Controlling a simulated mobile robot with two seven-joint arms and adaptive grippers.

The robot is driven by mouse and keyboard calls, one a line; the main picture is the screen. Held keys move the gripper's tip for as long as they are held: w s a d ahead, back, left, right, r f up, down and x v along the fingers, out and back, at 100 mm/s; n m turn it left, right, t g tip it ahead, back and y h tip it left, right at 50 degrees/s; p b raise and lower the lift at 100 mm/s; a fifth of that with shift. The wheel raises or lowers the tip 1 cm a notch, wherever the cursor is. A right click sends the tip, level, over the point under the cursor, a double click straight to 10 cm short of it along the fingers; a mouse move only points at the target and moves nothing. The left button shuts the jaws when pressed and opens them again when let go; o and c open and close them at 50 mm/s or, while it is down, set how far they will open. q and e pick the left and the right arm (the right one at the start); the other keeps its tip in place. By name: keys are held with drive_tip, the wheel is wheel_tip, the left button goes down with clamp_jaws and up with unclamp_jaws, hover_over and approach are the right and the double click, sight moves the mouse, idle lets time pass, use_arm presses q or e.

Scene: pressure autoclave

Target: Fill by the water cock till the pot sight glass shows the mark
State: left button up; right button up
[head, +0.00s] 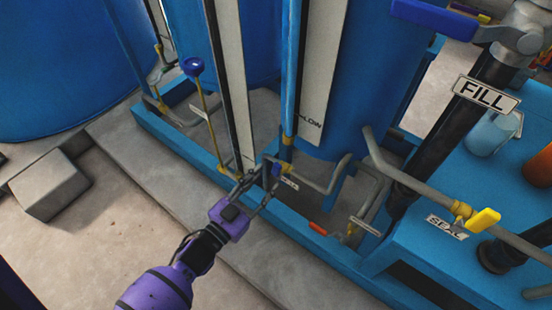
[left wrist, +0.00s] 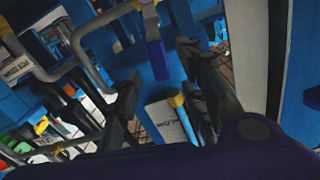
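My left gripper (head: 260,185), on a purple arm, is open beside the foot of the sight glass (head: 291,70), a tall blue-filled tube on the blue pot. A small blue lever (head: 276,169) with a partly hidden label is at its fingertips. In the left wrist view the fingers (left wrist: 165,95) stand apart, and a blue lever (left wrist: 157,60) shows between them; I cannot tell whether they touch it. A white scale plate (head: 322,70) beside the glass carries a LOW mark (head: 311,122). My right gripper is not in view.
A FILL sign (head: 486,94) hangs by a dark pipe under a large valve with a blue handle (head: 432,14). A yellow handle (head: 484,219) sits by a SEAL label (head: 447,227). A blue-knobbed rod (head: 193,67) stands left of the gripper. Grey pipes cross the blue frame.

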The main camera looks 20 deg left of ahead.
sight(275, 171)
use_arm(q)
drive_tip(key=x, duration=0.6)
drive_tip(key=shift+b, duration=0.3)
clamp_jaws()
